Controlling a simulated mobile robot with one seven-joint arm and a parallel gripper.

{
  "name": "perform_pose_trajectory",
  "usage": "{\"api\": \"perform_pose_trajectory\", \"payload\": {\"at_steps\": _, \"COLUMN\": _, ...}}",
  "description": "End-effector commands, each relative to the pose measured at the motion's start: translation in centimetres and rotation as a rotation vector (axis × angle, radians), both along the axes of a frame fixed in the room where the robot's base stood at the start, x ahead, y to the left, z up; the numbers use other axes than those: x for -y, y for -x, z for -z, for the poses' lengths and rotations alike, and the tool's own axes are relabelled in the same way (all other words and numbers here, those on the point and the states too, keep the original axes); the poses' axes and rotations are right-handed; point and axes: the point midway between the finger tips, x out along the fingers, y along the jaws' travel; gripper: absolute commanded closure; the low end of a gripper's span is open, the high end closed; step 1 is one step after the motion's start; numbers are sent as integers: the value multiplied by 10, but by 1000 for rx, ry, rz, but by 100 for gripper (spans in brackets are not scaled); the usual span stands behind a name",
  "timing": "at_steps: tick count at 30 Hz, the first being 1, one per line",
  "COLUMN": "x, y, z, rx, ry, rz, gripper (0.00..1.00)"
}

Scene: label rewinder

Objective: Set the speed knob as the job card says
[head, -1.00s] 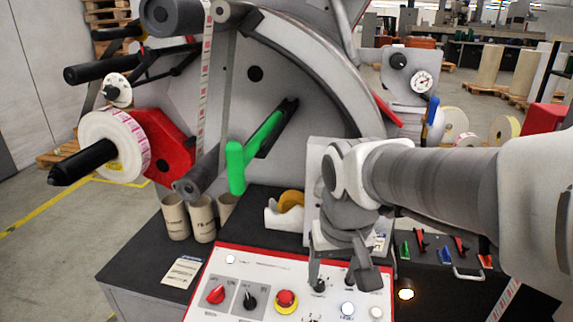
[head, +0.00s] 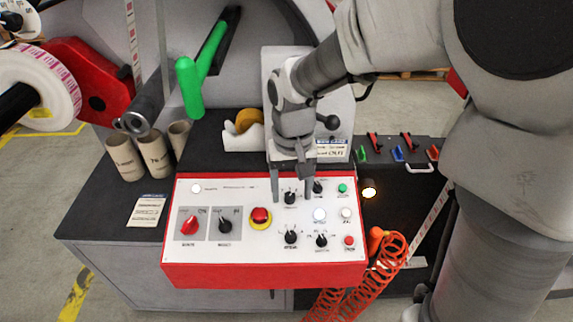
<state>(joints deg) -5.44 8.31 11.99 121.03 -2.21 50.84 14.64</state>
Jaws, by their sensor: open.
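The control panel (head: 215,265) is a white sloped face with a red rim. It carries several black knobs: upper left (head: 290,198), upper right (head: 318,187), lower left (head: 291,237) and lower right (head: 322,240). Their labels are too small to read, so I cannot tell which is the speed knob. My gripper (head: 292,194) points down, open, its fingers either side of the upper left knob in the picture; contact is not clear. A printed card (head: 332,150) stands behind the panel, partly hidden by my gripper; its text is mostly unreadable.
A red switch (head: 190,226), a black switch (head: 225,226) and a red emergency stop (head: 261,217) sit left on the panel. Another paper (head: 147,212) lies left of it. A green lever (head: 190,88) rises behind. An orange coiled hose (head: 392,250) hangs at right.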

Motion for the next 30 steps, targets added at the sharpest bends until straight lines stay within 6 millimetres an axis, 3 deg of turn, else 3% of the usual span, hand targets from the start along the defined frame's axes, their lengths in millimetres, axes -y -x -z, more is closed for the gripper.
{"api": "perform_pose_trajectory", "payload": {"at_steps": 12, "x": 0, "y": 2, "z": 95, "rx": -7, "ry": 1, "rz": -2, "gripper": 34}}
{"api": "perform_pose_trajectory", "payload": {"at_steps": 18, "x": 0, "y": 2, "z": 130, "rx": -5, "ry": 1, "rz": -2, "gripper": 34}}
{"api": "perform_pose_trajectory", "payload": {"at_steps": 24, "x": 0, "y": 1, "z": 148, "rx": -2, "ry": 0, "rz": 0, "gripper": 34}}
{"api": "perform_pose_trajectory", "payload": {"at_steps": 30, "x": 0, "y": 1, "z": 151, "rx": 0, "ry": 0, "rz": -1, "gripper": 34}}
